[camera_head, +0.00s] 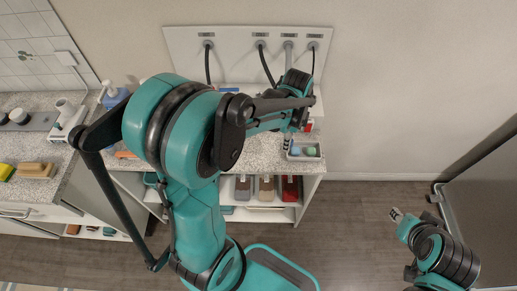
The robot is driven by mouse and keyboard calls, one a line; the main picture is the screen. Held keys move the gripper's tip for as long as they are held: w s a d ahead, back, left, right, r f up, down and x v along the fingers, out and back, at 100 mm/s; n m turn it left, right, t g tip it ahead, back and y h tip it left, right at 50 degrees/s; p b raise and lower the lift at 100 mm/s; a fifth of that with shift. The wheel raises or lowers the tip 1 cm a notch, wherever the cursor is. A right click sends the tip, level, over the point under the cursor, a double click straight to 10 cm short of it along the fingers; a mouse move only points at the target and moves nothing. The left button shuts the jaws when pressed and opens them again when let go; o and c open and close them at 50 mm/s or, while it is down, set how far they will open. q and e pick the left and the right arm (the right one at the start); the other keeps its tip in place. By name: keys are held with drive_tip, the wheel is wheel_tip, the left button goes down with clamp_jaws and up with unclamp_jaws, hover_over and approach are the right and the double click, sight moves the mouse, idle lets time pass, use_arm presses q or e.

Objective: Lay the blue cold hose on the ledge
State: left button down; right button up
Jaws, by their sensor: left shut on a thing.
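My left gripper (287,143) points down beside the small tray at the right end of the speckled counter. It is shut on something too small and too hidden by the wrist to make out. I cannot pick out the blue cold hose for certain. A small blue piece (229,90) shows at the back of the counter, behind my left arm. Dark hoses hang from the wall panel (185,50), and their lower ends are partly hidden. My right gripper (396,214) is low at the right, over the floor, apart from everything; its opening is unclear.
Bins sit on the shelf under the counter (262,152). A sponge (6,172) and brush (37,170) lie at far left. A grey appliance (490,215) stands right; the floor between is clear.

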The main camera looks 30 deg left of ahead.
use_arm(q)
drive_tip(key=a+f, duration=0.1)
drive_tip(key=a, duration=0.2)
drive_tip(key=a+f+b, duration=0.1)
drive_tip(key=a+f, duration=0.1)
drive_tip(key=a, duration=0.1)
drive_tip(key=a+f+b, duration=0.1)
drive_tip(key=a+f, duration=0.1)
drive_tip(key=a, duration=0.1)
drive_tip(key=shift+w+f, duration=0.25)
wheel_tip(320, 180, down, 3)
drive_tip(key=shift+f+b, duration=0.1)
drive_tip(key=shift+b, duration=0.6)
drive_tip(key=shift+f, duration=0.35)
drive_tip(key=shift+f, duration=0.1)
drive_tip(key=c, duration=1.2)
unclamp_jaws()
